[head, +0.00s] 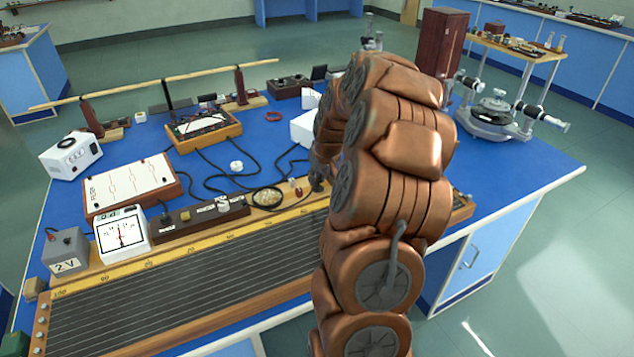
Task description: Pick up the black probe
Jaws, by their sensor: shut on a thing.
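My copper-coloured arm reaches over the blue bench, and its wrist hides much of the work area. My gripper (317,180) is low over the bench just left of the arm, by the far edge of the long wooden wire board (190,290). It is shut on a small dark thing that seems to be the black probe; the fingers and arm hide most of it, and I cannot tell whether it touches the bench. Small red and white terminals (296,190) stand just left of the gripper.
Black leads and a coiled wire (267,197) lie left of the gripper. A white meter (122,231), a grey 2 V box (68,252) and a plug-key box (200,216) line the board.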

